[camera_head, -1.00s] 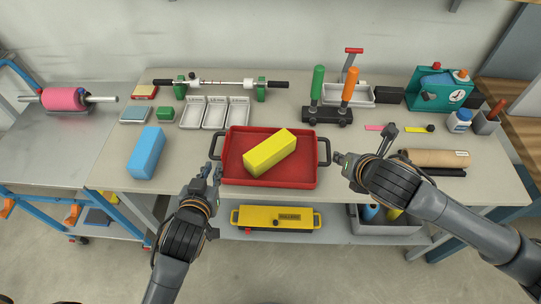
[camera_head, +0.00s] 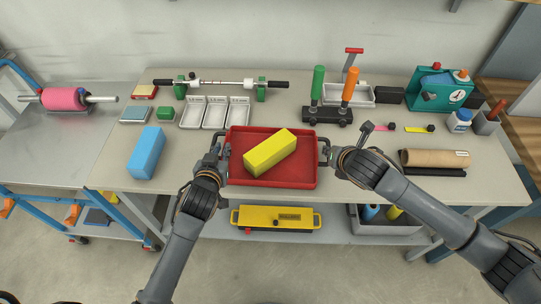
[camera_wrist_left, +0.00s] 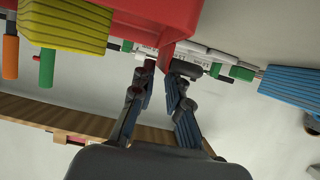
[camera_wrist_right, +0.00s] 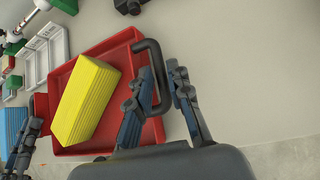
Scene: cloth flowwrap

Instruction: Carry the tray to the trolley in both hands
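The red tray (camera_head: 236,178) with black side handles sits on the workbench near its front edge. A yellow block (camera_head: 270,153) lies at an angle in it. My left gripper (camera_head: 217,158) is at the tray's left handle; in the left wrist view its fingers (camera_wrist_left: 165,72) are apart, with the dark handle near the tips. My right gripper (camera_head: 329,157) is at the right handle; in the right wrist view its fingers (camera_wrist_right: 162,75) are apart with the handle (camera_wrist_right: 164,83) between them. The trolley (camera_head: 40,150), with a grey top and blue frame, stands at the left.
A pink roll (camera_head: 64,98) lies on the trolley's back part; its front is clear. A blue block (camera_head: 146,152) stands on the bench between tray and trolley. White trays (camera_head: 215,112) and a tool stand (camera_head: 327,116) are behind. A cardboard tube (camera_head: 434,158) lies right.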

